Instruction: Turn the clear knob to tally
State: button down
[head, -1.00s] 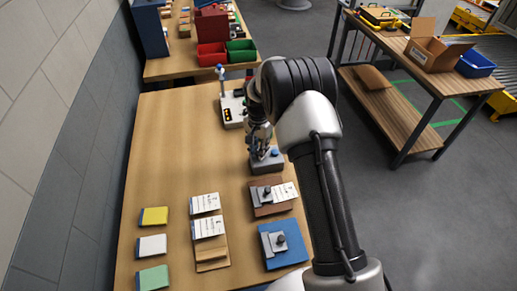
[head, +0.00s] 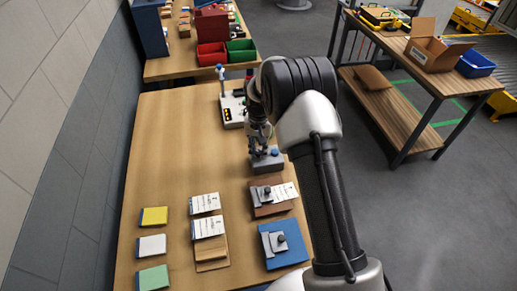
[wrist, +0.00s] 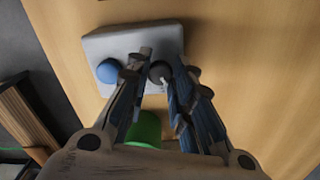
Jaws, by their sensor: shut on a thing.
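A small grey box (head: 268,163) sits on the wooden table, below and to the left of my forearm in the head view. It also shows in the wrist view (wrist: 110,43), with a blue round knob (wrist: 109,71) on the left and a dark knob (wrist: 160,72) with a white pointer mark on the right. My gripper (wrist: 154,70) is shut on the dark knob, its fingers on both sides of it. In the head view my gripper (head: 256,152) points down at the box. No label on the knobs can be read.
A control box (head: 232,112) with a blue-topped post stands behind. In front lie yellow, white and green blocks (head: 153,216), papers (head: 207,202), a brown plate (head: 265,209) and a blue plate (head: 270,258) with clamps. A green object (wrist: 146,128) shows between the fingers. The table's left middle is clear.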

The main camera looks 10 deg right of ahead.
aim_at(259, 152)
jog(key=n, duration=1.2)
jog(key=shift+n, duration=0.4)
dwell(0.3)
jog(key=c, duration=1.4)
grip_release()
jog(key=shift+o, duration=0.2)
notch_tip(259, 152, up, 12)
